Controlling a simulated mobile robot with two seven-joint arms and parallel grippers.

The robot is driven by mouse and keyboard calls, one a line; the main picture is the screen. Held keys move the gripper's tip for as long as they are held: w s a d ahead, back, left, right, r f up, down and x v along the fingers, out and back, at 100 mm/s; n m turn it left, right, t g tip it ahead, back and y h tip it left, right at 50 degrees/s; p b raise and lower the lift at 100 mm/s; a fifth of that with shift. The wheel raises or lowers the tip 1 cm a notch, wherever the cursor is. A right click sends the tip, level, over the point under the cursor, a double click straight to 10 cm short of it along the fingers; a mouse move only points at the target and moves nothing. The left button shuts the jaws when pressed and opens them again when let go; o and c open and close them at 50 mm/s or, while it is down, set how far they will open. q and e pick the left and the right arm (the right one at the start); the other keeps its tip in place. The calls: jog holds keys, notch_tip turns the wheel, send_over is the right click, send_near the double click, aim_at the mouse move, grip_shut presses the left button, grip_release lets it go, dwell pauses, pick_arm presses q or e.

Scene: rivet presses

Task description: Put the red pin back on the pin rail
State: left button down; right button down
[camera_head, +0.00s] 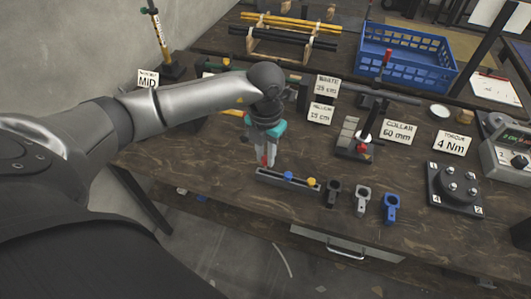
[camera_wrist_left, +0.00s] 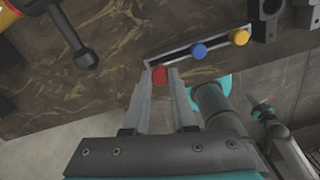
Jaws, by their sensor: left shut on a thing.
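My left gripper (camera_head: 265,160) is over the front part of the dark wooden table, at the left end of the pin rail (camera_head: 262,177). Its fingers are shut on the red pin, whose round red head (camera_wrist_left: 160,75) shows between the fingertips in the left wrist view. In that view the pin is close to the left end of the rail (camera_wrist_left: 172,57); I cannot tell whether it touches the rail. A blue pin (camera_head: 288,176) and a yellow pin (camera_head: 311,182) stand in the rail to the right.
Black, grey and blue clamp-like parts (camera_head: 361,199) stand right of the rail. A small press (camera_head: 355,143) with a red-topped lever stands behind them. A blue crate (camera_head: 405,62) and a rack of rods (camera_head: 290,38) are at the back. Bare tabletop (camera_head: 200,160) lies left of the rail.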

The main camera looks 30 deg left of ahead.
aim_at(265, 158)
pick_arm(q)
jog(key=shift+f, duration=0.15)
jog(key=shift+f+b, duration=0.35)
jog(key=shift+b, duration=0.05)
jog(key=shift+f+b, duration=1.2)
jog(key=shift+f, duration=0.35)
jog(key=c, duration=0.6)
grip_release()
jog(key=shift+c, duration=0.2)
jog(key=shift+r, duration=0.1)
notch_tip(265, 158, up, 15)
jog(key=p, duration=0.2)
jog(key=shift+d, duration=0.1)
